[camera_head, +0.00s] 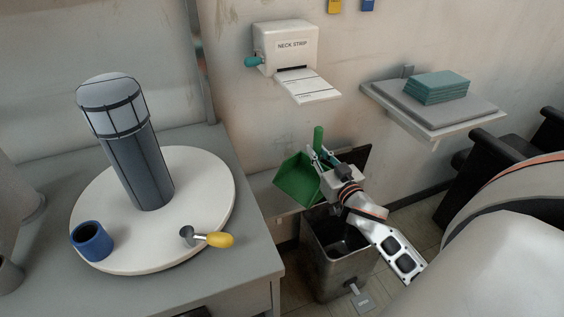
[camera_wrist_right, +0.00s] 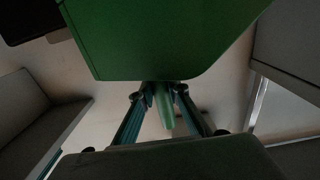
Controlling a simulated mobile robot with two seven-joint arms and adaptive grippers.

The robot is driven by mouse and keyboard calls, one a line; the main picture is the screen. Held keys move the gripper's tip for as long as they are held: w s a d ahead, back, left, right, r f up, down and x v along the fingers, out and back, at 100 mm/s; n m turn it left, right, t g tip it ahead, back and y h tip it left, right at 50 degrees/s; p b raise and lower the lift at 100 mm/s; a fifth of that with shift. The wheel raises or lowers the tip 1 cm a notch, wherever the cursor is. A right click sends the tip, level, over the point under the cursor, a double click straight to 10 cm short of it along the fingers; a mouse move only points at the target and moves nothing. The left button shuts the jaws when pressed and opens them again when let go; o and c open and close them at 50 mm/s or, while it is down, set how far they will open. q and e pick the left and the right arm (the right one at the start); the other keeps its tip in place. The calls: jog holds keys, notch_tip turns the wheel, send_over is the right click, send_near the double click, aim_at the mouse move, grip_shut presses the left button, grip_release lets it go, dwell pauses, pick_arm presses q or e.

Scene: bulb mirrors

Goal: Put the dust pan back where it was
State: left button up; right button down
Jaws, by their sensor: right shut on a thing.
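The green dust pan (camera_head: 297,179) is in the middle of the head view, in front of the wall and above a metal bin. My right gripper (camera_head: 318,160) is shut on its green handle, which sticks up past the fingers. In the right wrist view the pan's green body (camera_wrist_right: 160,40) fills the top, and its handle (camera_wrist_right: 164,105) runs between the fingers of my right gripper (camera_wrist_right: 163,98). The pan is held in the air, tilted. My left gripper is not in view.
An open metal pedal bin (camera_head: 335,265) stands on the floor below the pan. A table (camera_head: 225,285) with a round white tray (camera_head: 205,165) is at left. A wall shelf (camera_head: 465,122) with green blocks is at right. A neck strip dispenser (camera_head: 290,45) hangs above.

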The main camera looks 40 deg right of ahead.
jog(key=b, duration=0.1)
send_over(289, 166)
jog(key=w, duration=0.3)
jog(key=f+b, duration=0.1)
jog(key=f, duration=0.1)
jog(key=f+b, duration=0.1)
jog(key=f, duration=0.1)
jog(key=f+b, duration=0.1)
jog(key=f, duration=0.2)
jog(key=shift+s+d, duration=0.2)
jog(key=shift+d, duration=0.15)
jog(key=shift+w+f+b, duration=0.15)
jog(key=shift+f+b, duration=0.15)
jog(key=shift+w+r, duration=0.1)
jog(key=shift+r, duration=0.2)
jog(key=shift+f, duration=0.2)
jog(key=c, duration=2)
grip_release()
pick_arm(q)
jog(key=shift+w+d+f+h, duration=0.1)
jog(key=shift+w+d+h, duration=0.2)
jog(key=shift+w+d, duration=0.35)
pick_arm(e)
jog(key=shift+o, duration=0.2)
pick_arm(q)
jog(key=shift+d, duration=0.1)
pick_arm(e)
jog(key=shift+r, duration=0.1)
